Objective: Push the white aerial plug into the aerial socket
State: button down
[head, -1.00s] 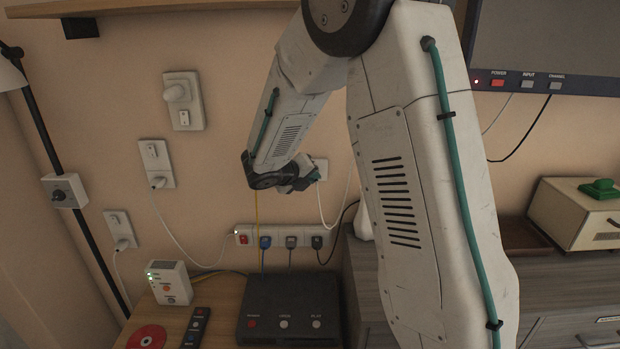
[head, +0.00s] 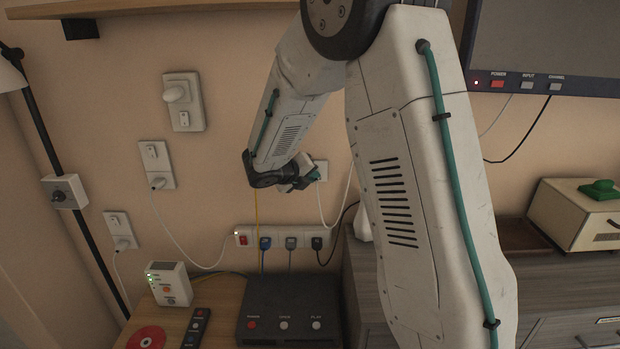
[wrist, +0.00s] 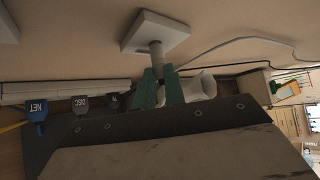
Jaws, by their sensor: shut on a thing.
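The aerial socket is a small white wall plate (head: 322,166), partly hidden behind my gripper in the head view. In the wrist view the plate (wrist: 150,30) is seen whole. My gripper (wrist: 159,90) has green fingers closed on the white aerial plug (wrist: 156,52), which looks grey in shadow. The plug points at the plate and its front end appears to meet it; how deep it sits cannot be told. In the head view my gripper (head: 314,178) is beside the plate and hides the plug. A white cable (head: 322,212) hangs below it.
Below is a white power strip (head: 285,237) with several plugs, above a black box (head: 290,305). A white vase-like thing (wrist: 203,84) stands close to my fingers, on the grey cabinet (head: 365,268). Other wall sockets (head: 157,165) are to the left.

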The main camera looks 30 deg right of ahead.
jog(key=shift+w+d, duration=0.1)
jog(key=c, duration=1.4)
grip_release()
jog(key=s+a, duration=0.1)
jog(key=s, duration=0.1)
jog(key=s+a, duration=0.2)
jog(key=s, duration=0.1)
jog(key=s+a, duration=0.2)
jog(key=shift+s, duration=0.25)
